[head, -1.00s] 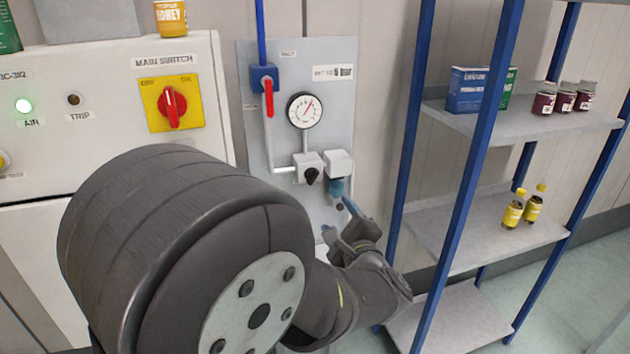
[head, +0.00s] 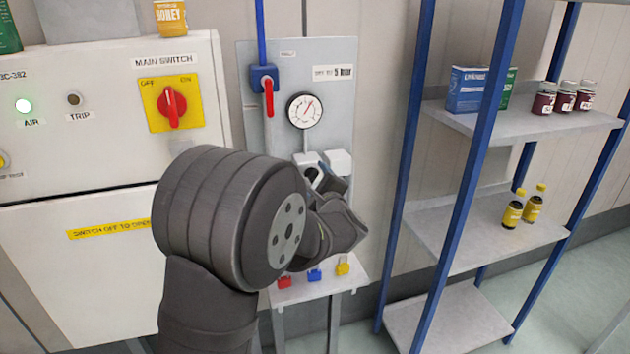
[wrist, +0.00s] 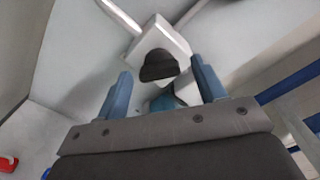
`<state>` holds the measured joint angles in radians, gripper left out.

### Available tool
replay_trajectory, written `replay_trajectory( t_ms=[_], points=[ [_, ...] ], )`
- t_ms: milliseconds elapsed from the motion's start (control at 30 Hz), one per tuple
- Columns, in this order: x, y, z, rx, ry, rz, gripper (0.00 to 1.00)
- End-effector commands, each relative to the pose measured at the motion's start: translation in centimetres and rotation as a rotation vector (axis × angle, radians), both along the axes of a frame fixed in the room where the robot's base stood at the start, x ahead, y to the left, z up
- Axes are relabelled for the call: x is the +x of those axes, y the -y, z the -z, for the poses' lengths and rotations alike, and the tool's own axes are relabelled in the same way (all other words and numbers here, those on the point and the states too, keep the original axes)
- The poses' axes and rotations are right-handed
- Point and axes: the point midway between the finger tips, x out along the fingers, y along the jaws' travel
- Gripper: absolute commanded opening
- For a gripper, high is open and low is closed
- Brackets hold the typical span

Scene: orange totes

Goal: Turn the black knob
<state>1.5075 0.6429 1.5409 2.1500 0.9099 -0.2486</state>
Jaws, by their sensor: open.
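The black knob (wrist: 158,66) sits on a white valve block on the grey panel. In the wrist view it shows just beyond and between my two blue fingertips, with a gap on each side. In the head view the knob (head: 312,175) is partly hidden by my gripper (head: 328,178). My gripper (wrist: 163,88) is open and empty, in front of the knob. I cannot tell if it touches the block. A round pressure gauge (head: 304,111) with a red needle is above the knob on the same panel (head: 339,100).
A second white block (head: 338,161) is right of the knob. A red-handled valve (head: 268,97) is upper left. The white cabinet with the red main switch (head: 172,106) stands left. A blue-framed shelf (head: 480,120) stands right. Coloured padlocks (head: 314,275) lie below.

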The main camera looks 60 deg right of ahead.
Motion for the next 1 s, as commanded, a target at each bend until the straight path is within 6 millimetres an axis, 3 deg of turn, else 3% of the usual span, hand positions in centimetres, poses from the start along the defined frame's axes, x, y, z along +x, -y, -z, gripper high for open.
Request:
replay_trajectory(
  t_ms=[367,600,1000],
  points=[
    [0.42,0.36,0.03,0.001,-0.001,-0.001,0.62],
    [0.41,0.34,0.03,0.001,-0.001,-0.001,0.19],
    [0.38,0.34,0.04,-0.062,-0.063,-0.001,0.19]
  ],
)
